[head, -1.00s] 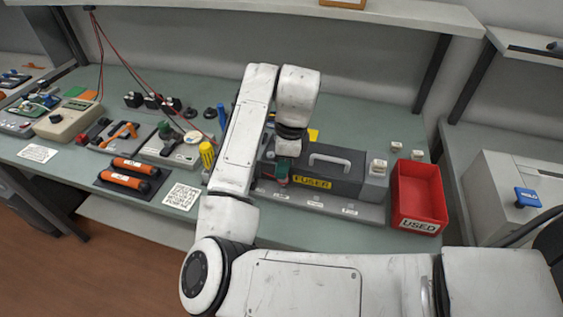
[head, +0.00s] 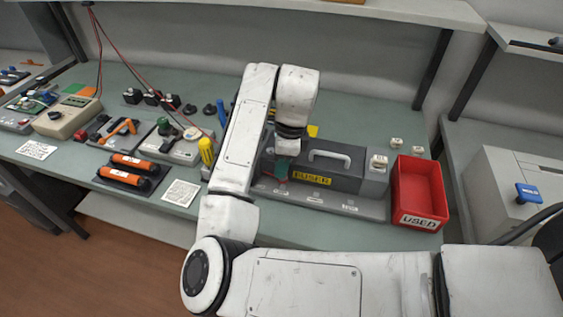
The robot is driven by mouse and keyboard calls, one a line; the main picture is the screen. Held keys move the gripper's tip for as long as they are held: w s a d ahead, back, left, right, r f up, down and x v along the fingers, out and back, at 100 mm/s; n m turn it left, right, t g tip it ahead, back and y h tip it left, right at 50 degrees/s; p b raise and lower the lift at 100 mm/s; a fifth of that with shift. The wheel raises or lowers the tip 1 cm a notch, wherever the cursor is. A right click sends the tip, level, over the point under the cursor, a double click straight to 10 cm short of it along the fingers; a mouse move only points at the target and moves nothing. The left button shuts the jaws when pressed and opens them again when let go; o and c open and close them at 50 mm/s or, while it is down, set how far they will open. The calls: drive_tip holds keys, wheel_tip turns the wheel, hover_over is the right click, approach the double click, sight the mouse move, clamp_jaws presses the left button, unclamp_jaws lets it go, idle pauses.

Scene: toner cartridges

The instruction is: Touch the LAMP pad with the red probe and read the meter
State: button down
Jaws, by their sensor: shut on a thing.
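My gripper (head: 282,170) is at the left front end of the dark fuser unit (head: 345,172), mostly behind my arm. It is shut on a small red thing, apparently the red probe (head: 281,187), whose lower end points down at the light strip along the unit's front. Whether its tip touches a pad cannot be told. The strip bears several small labelled pads, one at the middle (head: 315,201) and one at the right (head: 349,208); their words are too small to read. The beige meter (head: 68,118) stands at the left; its display is unreadable.
A red USED bin (head: 419,195) stands right of the fuser unit. Orange cartridges (head: 130,171), a yellow-handled screwdriver (head: 206,152) and a small device (head: 172,146) lie left of my arm. Red and black leads (head: 125,55) hang from the shelf and run over the bench.

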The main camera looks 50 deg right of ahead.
drive_tip(key=shift+f, duration=0.7)
idle(1.6)
drive_tip(key=shift+r, duration=0.15)
wheel_tip(320, 180, up, 7)
drive_tip(key=p, duration=0.5)
drive_tip(key=shift+p, duration=0.35)
idle(0.5)
